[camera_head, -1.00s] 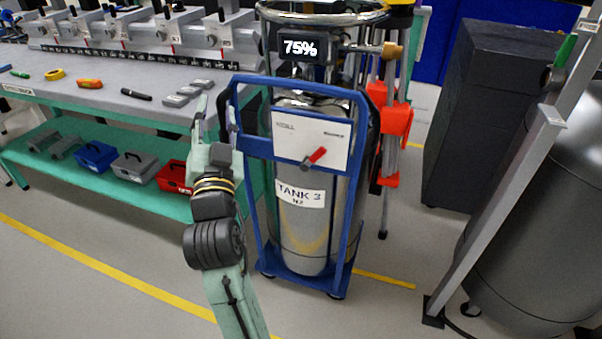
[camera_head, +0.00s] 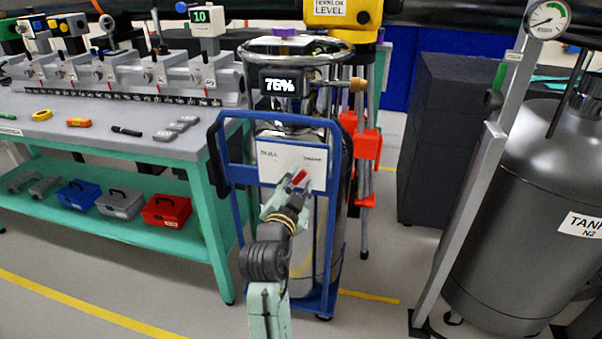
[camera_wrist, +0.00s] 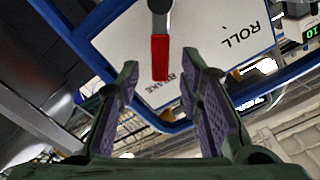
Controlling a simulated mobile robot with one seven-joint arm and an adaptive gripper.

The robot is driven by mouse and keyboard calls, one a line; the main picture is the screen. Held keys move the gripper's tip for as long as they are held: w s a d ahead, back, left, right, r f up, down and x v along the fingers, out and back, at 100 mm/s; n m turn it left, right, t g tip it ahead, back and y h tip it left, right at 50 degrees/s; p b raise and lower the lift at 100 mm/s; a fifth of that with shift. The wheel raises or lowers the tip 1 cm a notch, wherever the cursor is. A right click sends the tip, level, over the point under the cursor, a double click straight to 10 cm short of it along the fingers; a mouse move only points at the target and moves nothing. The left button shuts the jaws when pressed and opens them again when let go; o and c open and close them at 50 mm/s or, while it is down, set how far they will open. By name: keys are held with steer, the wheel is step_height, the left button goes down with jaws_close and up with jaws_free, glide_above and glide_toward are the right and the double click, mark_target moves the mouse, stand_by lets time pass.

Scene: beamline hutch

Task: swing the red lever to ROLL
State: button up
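The red lever (camera_head: 299,178) is on a white plate (camera_head: 268,158) on the blue frame of a tank cart. The lever points up and right, toward the right-hand label. In the wrist view the lever's red handle (camera_wrist: 160,58) lies by the word BRAKE, partly covering it. The word ROLL (camera_wrist: 240,33) is on the other side of the plate (camera_wrist: 125,40). My gripper (camera_head: 283,200) is in front of the plate, just below the lever. In the wrist view my gripper (camera_wrist: 160,75) is open, with the handle's end between its fingertips, apart from both fingers.
The blue cart frame (camera_head: 222,175) surrounds the plate and holds a silver tank. A workbench (camera_head: 120,140) stands on the left. A grey post (camera_head: 465,215) and a large dark tank (camera_head: 530,230) stand on the right. An orange-red stand (camera_head: 366,143) is behind the cart.

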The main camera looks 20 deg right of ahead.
mark_target(301, 177)
steer(key=shift+x, duration=1.55)
jaws_close()
